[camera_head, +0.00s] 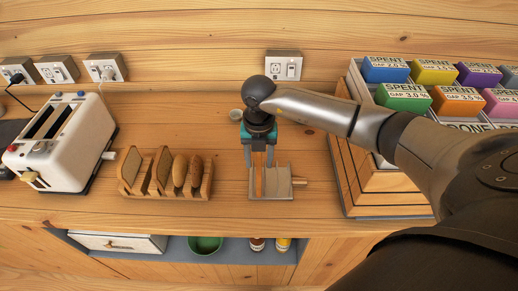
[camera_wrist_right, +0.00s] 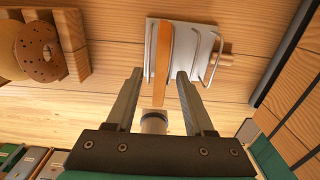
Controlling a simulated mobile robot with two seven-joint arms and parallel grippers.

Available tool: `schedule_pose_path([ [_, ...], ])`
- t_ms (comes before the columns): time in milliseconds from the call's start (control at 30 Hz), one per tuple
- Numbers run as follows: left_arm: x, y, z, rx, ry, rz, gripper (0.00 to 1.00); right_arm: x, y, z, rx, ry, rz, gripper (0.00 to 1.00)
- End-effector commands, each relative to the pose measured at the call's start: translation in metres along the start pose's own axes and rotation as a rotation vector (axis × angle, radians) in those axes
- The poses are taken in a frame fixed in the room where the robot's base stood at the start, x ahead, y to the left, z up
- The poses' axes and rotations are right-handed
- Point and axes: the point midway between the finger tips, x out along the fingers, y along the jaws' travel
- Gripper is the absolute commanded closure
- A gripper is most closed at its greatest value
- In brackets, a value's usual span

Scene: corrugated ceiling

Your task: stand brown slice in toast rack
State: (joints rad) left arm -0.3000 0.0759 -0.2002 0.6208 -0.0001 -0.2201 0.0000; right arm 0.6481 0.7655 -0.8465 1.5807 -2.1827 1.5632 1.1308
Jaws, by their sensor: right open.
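A brown slice (camera_head: 259,182) stands on edge in a small grey metal rack (camera_head: 284,186) with wire loops and a wooden handle. In the right wrist view the slice (camera_wrist_right: 162,60) is a narrow upright strip beside the wire loops of the rack (camera_wrist_right: 207,45). My right gripper (camera_head: 258,163) is open and points down over the rack. Its fingers (camera_wrist_right: 159,75) lie on either side of the near end of the slice, with visible gaps. My left gripper is out of view.
A wooden rack (camera_head: 133,186) with several bread pieces stands to the left, with a white toaster (camera_head: 67,143) beyond it. A stepped wooden stand (camera_head: 375,180) with coloured boxes is at right. The front counter strip is clear.

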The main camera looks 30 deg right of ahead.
Motion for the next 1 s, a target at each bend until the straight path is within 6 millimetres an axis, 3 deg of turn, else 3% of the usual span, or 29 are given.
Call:
schedule_pose_path([
  [167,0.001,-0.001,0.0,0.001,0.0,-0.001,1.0,-0.025,0.0,0.002,-0.001,-0.006,0.002,0.47],
  [600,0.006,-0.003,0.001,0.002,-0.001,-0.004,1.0,-0.124,0.0,0.001,0.0,-0.005,0.003,0.47],
  [800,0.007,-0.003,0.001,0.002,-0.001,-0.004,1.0,-0.146,0.0,0.001,0.001,-0.003,0.001,0.47],
  [1000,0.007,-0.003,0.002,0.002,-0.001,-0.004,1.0,-0.151,0.0,0.0,0.001,-0.001,0.0,0.47],
])
